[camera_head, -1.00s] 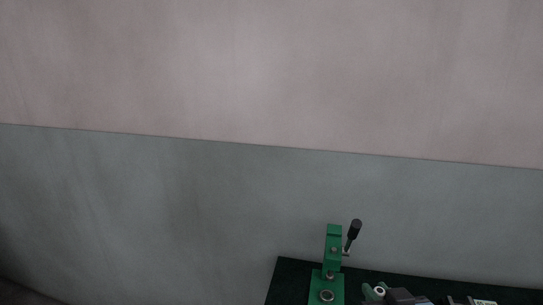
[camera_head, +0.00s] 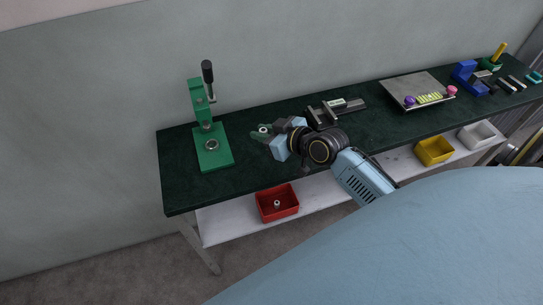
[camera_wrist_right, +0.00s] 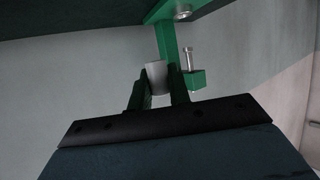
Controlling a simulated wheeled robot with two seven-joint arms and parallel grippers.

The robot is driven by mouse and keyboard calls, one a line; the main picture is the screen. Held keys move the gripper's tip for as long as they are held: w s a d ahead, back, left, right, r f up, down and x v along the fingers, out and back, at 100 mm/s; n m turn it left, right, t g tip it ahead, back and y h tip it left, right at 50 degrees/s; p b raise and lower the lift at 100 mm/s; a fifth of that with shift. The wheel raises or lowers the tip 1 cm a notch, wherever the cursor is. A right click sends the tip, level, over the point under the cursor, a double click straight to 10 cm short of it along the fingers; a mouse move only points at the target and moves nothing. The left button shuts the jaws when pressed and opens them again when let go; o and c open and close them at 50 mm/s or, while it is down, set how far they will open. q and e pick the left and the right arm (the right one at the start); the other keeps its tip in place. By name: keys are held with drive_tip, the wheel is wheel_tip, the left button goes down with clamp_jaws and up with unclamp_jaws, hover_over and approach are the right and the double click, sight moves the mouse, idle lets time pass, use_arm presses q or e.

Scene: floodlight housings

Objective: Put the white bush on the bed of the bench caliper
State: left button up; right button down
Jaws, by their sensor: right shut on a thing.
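The white bush (camera_head: 263,128) is held between the fingertips of my right gripper (camera_head: 261,132), over the dark green bench top. In the right wrist view the bush (camera_wrist_right: 156,77) shows as a pale cylinder between the two dark fingers (camera_wrist_right: 157,85), which are shut on it. What looks like the bench caliper (camera_head: 338,108), a dark and grey device with a small display, lies on the bench just right of and behind my right gripper. Its bed is partly hidden by the wrist. My left gripper is not in view.
A green lever press (camera_head: 213,145) stands left of my gripper and shows in the wrist view (camera_wrist_right: 167,45). A grey tray (camera_head: 420,88) with coloured parts and a blue block (camera_head: 467,76) are farther right. A red bin (camera_head: 277,203) is on the lower shelf.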

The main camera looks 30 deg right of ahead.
drive_tip(key=d, duration=0.3)
drive_tip(key=shift+w+f, duration=0.25)
drive_tip(key=shift+f, duration=0.15)
drive_tip(key=shift+a, duration=0.1)
wheel_tip(320, 180, down, 5)
drive_tip(key=shift+f+b, duration=0.1)
drive_tip(key=shift+b, duration=0.75)
drive_tip(key=shift+f+b, duration=0.9)
drive_tip(key=shift+f, duration=1.35)
drive_tip(key=shift+f, duration=0.2)
drive_tip(key=c, duration=1.3)
unclamp_jaws()
